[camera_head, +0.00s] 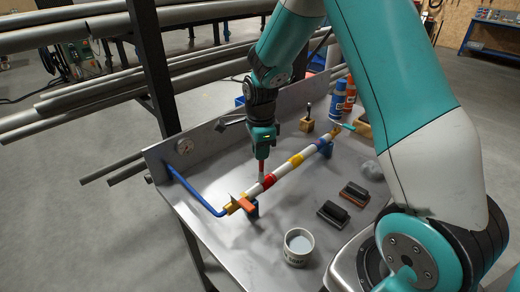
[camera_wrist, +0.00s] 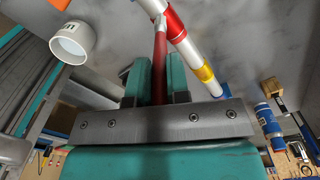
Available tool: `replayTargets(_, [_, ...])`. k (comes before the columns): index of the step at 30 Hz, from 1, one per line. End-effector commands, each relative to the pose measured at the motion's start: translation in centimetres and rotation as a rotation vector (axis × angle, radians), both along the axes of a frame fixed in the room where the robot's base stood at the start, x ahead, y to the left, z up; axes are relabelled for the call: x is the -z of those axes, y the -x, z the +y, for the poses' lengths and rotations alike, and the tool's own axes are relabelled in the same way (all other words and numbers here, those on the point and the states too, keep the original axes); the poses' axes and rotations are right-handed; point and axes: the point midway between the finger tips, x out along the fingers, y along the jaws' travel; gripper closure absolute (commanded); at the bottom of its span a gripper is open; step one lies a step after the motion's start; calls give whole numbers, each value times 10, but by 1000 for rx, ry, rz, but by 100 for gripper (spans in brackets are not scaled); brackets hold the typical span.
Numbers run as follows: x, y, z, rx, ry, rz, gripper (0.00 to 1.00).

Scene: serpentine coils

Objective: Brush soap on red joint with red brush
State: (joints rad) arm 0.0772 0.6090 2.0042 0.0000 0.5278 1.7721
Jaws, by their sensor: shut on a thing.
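My gripper (camera_head: 262,150) points down above the banded pipe (camera_head: 282,170) and is shut on the red brush. The red brush handle (camera_head: 262,168) hangs upright below the jaws; it also shows in the wrist view (camera_wrist: 160,58) between the fingers (camera_wrist: 153,82). The red joint (camera_head: 268,181) is a red band on the white pipe, beside the brush's lower end; it also shows in the wrist view (camera_wrist: 174,23). I cannot tell whether the brush tip touches it. A white cup (camera_head: 300,259) with pale liquid stands at the table's front; it also shows in the wrist view (camera_wrist: 70,47).
Two dark blocks (camera_head: 333,213) (camera_head: 354,193) lie right of the pipe. A wooden block (camera_head: 307,125) and blue bottle (camera_head: 336,101) stand behind it. A blue bent pipe (camera_head: 195,192) and gauge (camera_head: 185,146) are at left. Bare table lies between pipe and cup.

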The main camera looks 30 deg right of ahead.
Motion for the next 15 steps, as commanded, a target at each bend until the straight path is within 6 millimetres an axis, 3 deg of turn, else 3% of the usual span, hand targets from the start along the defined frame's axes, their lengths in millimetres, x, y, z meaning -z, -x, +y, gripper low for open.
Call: replayTargets(15, [1,-3,-9,2,0,0,100])
